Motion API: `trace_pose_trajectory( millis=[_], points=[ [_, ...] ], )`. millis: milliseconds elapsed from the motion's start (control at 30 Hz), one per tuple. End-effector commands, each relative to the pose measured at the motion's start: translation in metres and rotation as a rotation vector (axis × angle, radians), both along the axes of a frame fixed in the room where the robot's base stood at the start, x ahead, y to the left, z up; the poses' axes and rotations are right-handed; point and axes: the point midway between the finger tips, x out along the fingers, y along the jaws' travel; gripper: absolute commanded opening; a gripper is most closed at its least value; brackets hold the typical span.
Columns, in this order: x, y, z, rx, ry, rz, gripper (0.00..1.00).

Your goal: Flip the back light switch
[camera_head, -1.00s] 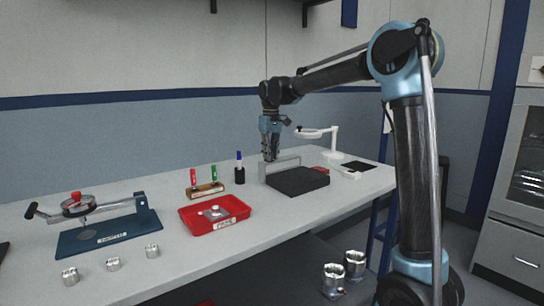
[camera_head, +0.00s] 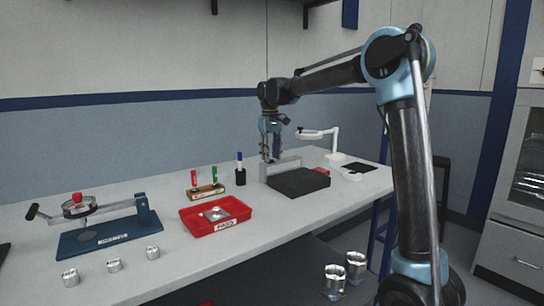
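I cannot make out a light switch clearly; it is too small or hidden. My gripper (camera_head: 270,155) points down at the left end of a grey upright bracket (camera_head: 286,167), behind a black block (camera_head: 300,182) on the bench. I cannot tell whether it touches the bracket or how far its fingers are apart. A white stand with a bent arm (camera_head: 333,145) is right of the gripper. A black square pad (camera_head: 360,167) lies on the bench beside the stand. A small white piece (camera_head: 352,174) lies in front of the pad.
A red tray (camera_head: 190,224) with a metal part, a marker holder (camera_head: 206,191) and a black cup with a pen (camera_head: 240,176) stand left of the block. A blue-based lever fixture (camera_head: 108,234) and several metal housings (camera_head: 113,265) are further left. The bench front is mostly clear.

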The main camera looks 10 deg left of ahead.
Motion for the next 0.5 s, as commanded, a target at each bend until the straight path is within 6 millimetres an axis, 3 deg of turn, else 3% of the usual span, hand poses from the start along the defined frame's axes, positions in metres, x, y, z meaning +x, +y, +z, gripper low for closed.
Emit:
trace_pose_trajectory(
  millis=[167, 500],
  points=[
    [0.000, 0.001, 0.014, 0.000, 0.000, 0.000, 0.37],
    [0.003, 0.002, 0.076, 0.001, 0.001, 0.000, 0.37]
  ],
)
